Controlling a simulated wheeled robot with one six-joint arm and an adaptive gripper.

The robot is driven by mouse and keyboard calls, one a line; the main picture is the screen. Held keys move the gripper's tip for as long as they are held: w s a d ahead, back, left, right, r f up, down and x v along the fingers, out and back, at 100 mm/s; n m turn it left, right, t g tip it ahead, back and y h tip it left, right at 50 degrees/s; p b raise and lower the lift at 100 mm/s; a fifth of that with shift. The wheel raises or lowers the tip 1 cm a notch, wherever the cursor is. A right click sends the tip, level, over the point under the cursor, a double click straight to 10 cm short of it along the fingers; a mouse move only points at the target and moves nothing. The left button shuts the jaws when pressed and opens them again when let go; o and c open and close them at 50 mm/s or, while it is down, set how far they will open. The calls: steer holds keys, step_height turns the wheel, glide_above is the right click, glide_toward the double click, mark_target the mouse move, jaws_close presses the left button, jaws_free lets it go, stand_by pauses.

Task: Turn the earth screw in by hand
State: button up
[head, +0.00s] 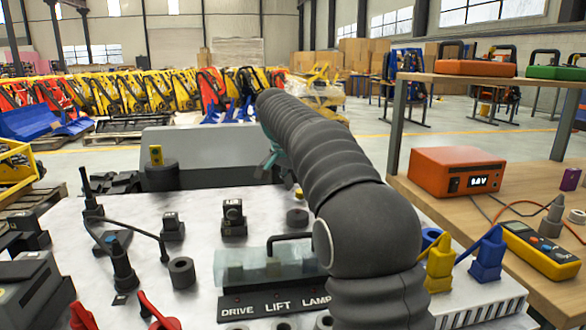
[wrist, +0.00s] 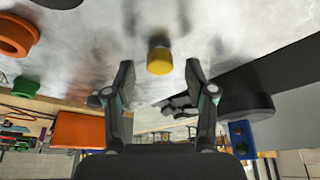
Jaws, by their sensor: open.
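A small yellow-ended knob on a dark stem (wrist: 159,58), which looks like the earth screw, stands out from the pale metal panel in the wrist view. My gripper (wrist: 160,82) is open, with one finger on each side of the picture and the knob centred beyond the fingertips. The knob is apart from both fingers, and nothing is between them.
A clear cover (head: 262,262) and a labelled strip (head: 272,303) are near the panel's front. Yellow and blue plugs (head: 440,262) stand right of my arm. A bench with an orange box (head: 456,172) and a yellow meter (head: 540,250) is at right.

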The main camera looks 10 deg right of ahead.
steer(key=v, duration=1.1)
